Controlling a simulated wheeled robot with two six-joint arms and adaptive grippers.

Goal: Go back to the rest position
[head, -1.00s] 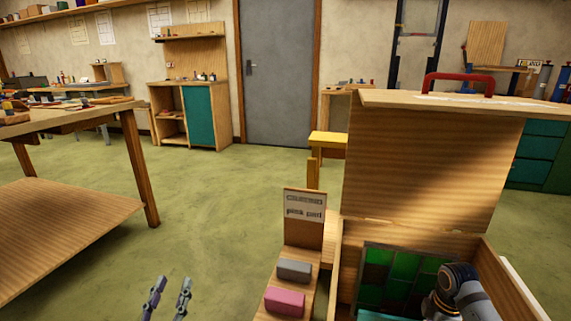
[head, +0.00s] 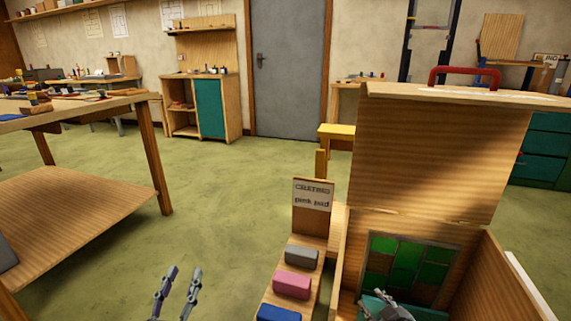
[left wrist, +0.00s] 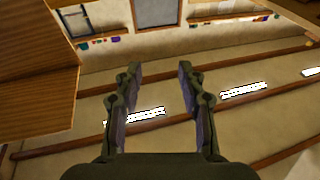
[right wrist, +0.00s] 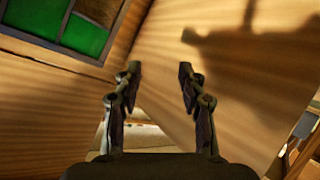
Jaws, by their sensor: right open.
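My left gripper (head: 176,292) is in the lower left of the head view, over the floor. In the left wrist view (left wrist: 157,80) its fingers are apart with nothing between them. My right gripper (head: 388,303) is at the bottom of the head view, inside the open wooden box (head: 500,275). In the right wrist view (right wrist: 155,82) its fingers are apart and empty, with the box's wood behind. A leaded panel (head: 407,258) with green and brown panes stands against the inner back of the box. It also shows at the upper left of the right wrist view (right wrist: 85,34).
The raised lid (head: 435,155) with a red handle (head: 465,72) stands behind the box. A stepped wooden rack (head: 275,285) holds grey (head: 301,256), pink (head: 292,284) and blue (head: 279,313) pads beside it. A workbench (head: 95,107) stands left. Green floor between is clear.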

